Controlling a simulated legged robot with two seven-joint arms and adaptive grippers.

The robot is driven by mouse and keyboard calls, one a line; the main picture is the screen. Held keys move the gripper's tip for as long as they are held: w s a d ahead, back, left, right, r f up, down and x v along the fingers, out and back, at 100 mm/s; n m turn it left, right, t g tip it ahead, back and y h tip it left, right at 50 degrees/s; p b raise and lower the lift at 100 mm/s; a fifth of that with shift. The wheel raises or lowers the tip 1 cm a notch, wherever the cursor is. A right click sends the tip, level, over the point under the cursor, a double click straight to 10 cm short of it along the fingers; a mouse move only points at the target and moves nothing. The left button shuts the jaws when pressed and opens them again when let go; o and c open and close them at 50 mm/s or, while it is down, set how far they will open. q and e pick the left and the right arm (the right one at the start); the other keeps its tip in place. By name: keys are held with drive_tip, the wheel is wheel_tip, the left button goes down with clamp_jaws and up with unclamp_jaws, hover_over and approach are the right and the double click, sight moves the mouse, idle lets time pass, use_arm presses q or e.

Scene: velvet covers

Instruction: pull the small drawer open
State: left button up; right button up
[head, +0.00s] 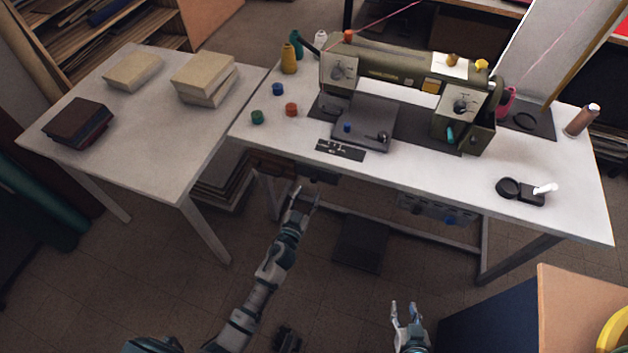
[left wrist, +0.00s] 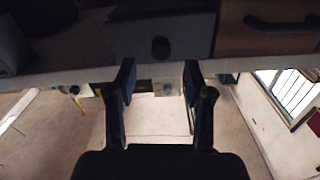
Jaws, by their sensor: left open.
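Under the front edge of the sewing table, a small dark grey drawer front (head: 325,178) shows partly in the head view. In the left wrist view a dark grey front (left wrist: 185,28) carries a round black knob (left wrist: 160,47). I cannot tell whether this drawer is slightly open. My left gripper (head: 304,190) is just in front of and below it. Its two dark fingers (left wrist: 160,85) are apart in the wrist view, with nothing held and the knob beyond their tips. My right gripper (head: 403,308) is open and empty, low at the right, away from the table.
A brown wooden drawer (head: 272,166) with a dark handle (left wrist: 282,23) is beside the grey one. The white sewing table (head: 420,165) bears a sewing machine (head: 395,75) and spools. A cabinet (head: 490,325) stands near my right gripper.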

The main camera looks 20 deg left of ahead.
sight(313, 182)
use_arm(q)
drive_tip(key=w, duration=0.5)
drive_tip(key=shift+w+d+f+b, duration=0.1)
drive_tip(key=shift+w+b, duration=0.25)
drive_tip(key=shift+w, duration=0.35)
use_arm(e)
drive_tip(key=shift+w+a+r+t, duration=0.25)
drive_tip(key=shift+w+r+t, duration=0.2)
drive_tip(key=shift+r, duration=0.1)
drive_tip(key=shift+w+a+r+t, duration=0.2)
drive_tip(key=shift+w+r+t, duration=0.25)
drive_tip(key=shift+r, duration=0.05)
use_arm(q)
clamp_jaws()
use_arm(e)
drive_tip(key=shift+w, duration=0.1)
